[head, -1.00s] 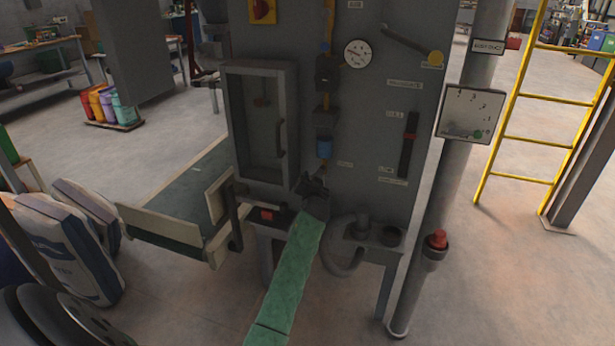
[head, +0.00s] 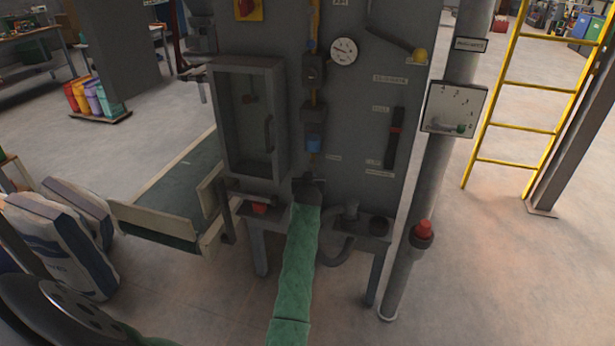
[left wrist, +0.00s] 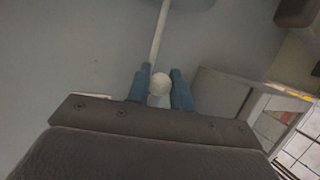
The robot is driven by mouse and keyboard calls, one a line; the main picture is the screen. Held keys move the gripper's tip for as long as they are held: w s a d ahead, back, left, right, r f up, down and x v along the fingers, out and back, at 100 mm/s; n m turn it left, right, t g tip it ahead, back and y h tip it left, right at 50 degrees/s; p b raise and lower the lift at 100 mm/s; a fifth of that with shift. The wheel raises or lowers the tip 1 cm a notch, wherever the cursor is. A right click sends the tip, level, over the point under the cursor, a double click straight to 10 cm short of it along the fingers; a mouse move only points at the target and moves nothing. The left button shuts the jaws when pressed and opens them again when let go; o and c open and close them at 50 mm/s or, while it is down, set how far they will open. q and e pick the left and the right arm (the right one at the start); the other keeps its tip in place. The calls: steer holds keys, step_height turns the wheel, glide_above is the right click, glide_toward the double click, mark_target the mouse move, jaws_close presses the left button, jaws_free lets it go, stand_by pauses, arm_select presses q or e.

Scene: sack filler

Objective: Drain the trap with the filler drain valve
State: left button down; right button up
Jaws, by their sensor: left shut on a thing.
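My left arm, in a green sleeve, rises from the bottom of the head view. Its dark gripper (head: 310,183) is just below the bowl, against the cabinet front. In the left wrist view my blue fingers are shut on a pale ball knob (left wrist: 161,84) at the end of a thin rod. I take it for the drain valve handle, which my gripper hides in the head view. My right gripper is not in view.
A framed door (head: 250,120) is left of the trap. A gauge (head: 343,51) is above right. A conveyor (head: 180,190) and full sacks (head: 60,245) stand left. A pipe column (head: 405,265) stands right. The floor between it and the yellow ladder (head: 515,130) is clear.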

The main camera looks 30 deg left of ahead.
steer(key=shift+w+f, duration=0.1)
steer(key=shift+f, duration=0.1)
arm_select(q)
steer(key=c, duration=1.3)
jaws_free()
steer(key=shift+s+d, duration=0.25)
steer(key=shift+s, duration=0.2)
steer(key=b+v, duration=0.1)
steer(key=v, duration=0.5)
steer(key=shift+s+d+r, duration=0.1)
steer(key=shift+s+r, duration=0.1)
steer(key=shift+s, duration=0.15)
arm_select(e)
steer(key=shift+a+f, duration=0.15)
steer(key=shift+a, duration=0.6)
